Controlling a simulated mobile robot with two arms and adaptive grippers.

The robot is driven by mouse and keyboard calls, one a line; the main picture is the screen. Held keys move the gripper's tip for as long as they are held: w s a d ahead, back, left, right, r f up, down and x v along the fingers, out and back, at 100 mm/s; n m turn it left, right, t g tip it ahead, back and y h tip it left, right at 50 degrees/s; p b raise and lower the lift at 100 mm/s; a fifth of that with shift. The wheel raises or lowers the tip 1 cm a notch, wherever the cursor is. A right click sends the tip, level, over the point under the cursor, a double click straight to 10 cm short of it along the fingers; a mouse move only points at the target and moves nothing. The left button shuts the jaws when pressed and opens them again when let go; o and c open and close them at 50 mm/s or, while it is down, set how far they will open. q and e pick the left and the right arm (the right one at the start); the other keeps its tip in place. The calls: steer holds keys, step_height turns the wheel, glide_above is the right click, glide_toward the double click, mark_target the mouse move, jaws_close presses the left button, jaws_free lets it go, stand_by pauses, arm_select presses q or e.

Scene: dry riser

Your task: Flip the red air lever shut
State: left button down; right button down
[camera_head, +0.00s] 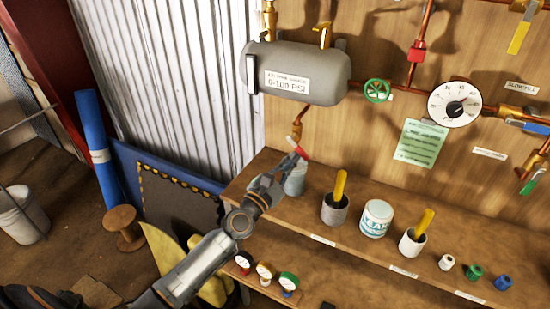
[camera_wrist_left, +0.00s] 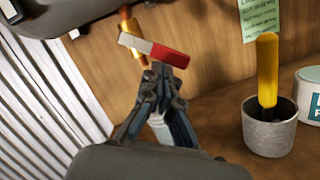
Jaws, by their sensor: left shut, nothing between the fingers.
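The red air lever (camera_head: 298,147) sits on a brass valve below the grey tank (camera_head: 300,75). In the left wrist view the lever (camera_wrist_left: 170,54) has a red grip and a pale metal part, and it slants down to the right. My left gripper (camera_head: 296,155) is shut and empty, with its fingertips at the lever. In the left wrist view the fingertips of my left gripper (camera_wrist_left: 160,70) are just below the red grip; I cannot tell whether they touch it. The brass valve (camera_wrist_left: 132,38) is partly behind the lever. My right gripper is not in view.
A wooden shelf (camera_head: 390,249) holds a grey cup (camera_head: 335,215) with a yellow handle, a white can (camera_head: 376,219) and small fittings. A green valve wheel (camera_head: 377,91) and a white gauge (camera_head: 455,104) are on the wall. A blue roll (camera_head: 97,150) stands left.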

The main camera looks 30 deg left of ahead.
arm_select(q)
steer(key=n, duration=0.1)
steer(key=d+n+y, duration=0.1)
steer(key=n, duration=0.1)
steer(key=r+n, duration=0.1)
steer(key=shift+d+n+t, duration=0.3)
steer(key=shift+d, duration=0.05)
steer(key=shift+d+r+n+y+p, duration=0.2)
steer(key=shift+n+y, duration=0.15)
steer(key=shift+n, duration=0.5)
steer(key=shift+d+r+n+y+p, duration=0.2)
steer(key=shift+n+y, duration=0.2)
steer(key=shift+n, duration=0.4)
steer(key=shift+d+r+n+y+p, duration=0.1)
steer(key=shift+d+r+n+y, duration=0.2)
steer(key=shift+n, duration=0.55)
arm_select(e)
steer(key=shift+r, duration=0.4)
arm_select(q)
steer(key=shift+a, duration=0.1)
steer(key=shift+f, duration=0.1)
